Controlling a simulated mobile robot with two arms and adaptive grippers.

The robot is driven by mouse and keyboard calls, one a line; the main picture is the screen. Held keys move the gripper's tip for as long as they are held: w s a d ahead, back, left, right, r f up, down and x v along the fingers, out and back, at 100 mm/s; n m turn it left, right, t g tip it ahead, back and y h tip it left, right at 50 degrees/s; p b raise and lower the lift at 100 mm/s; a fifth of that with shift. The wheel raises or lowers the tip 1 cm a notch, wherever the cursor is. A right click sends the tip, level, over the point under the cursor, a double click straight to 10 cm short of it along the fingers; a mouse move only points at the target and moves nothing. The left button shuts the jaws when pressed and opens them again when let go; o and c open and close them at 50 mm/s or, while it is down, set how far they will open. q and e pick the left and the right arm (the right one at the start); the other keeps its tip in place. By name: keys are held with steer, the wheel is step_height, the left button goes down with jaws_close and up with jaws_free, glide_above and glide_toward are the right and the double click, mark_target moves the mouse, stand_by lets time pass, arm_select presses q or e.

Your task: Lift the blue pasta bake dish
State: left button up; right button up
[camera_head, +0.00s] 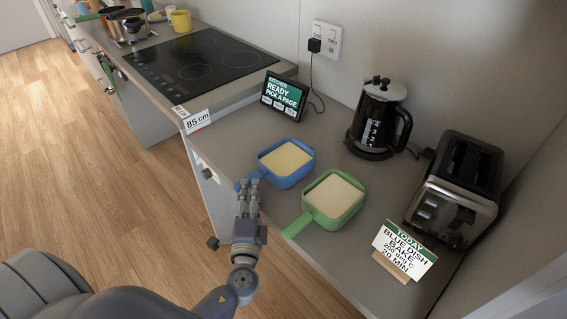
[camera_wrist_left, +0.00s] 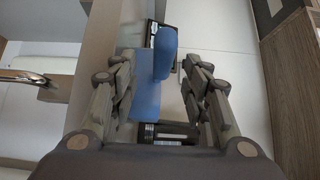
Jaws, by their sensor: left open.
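The blue dish (camera_head: 287,176) with a pale yellow filling sits on the grey counter, left of the green dish (camera_head: 341,209). Its handle (camera_head: 250,179) points left toward the counter's front edge. My left gripper (camera_head: 250,184) is at that handle, with the fingers pointing at it. In the left wrist view, the blue handle (camera_wrist_left: 165,52) shows between the two open fingers of the left gripper (camera_wrist_left: 158,85), with more blue below it. I cannot tell whether either finger touches it. My right gripper is not in view.
The green dish stands close to the right, its handle over the front edge. A card (camera_head: 404,250) reads "TODAY BLUE DISH BAKE". A toaster (camera_head: 455,190), a black kettle (camera_head: 379,118) and a tablet (camera_head: 284,96) stand behind. A hob (camera_head: 200,62) is at upper left.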

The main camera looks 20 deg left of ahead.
mark_target(250, 185)
arm_select(q)
steer(key=x, duration=0.1)
steer(key=p+x, duration=0.1)
steer(key=x, duration=0.1)
steer(key=shift+w+a+r+p, duration=0.25)
steer(key=shift+w+a+p, duration=0.05)
steer(key=shift+a+p, duration=0.05)
steer(key=shift+w+a+f, duration=0.1)
steer(key=shift+w+a, duration=0.1)
steer(key=shift+w, duration=0.25)
steer(key=shift+c, duration=1.4)
jaws_close()
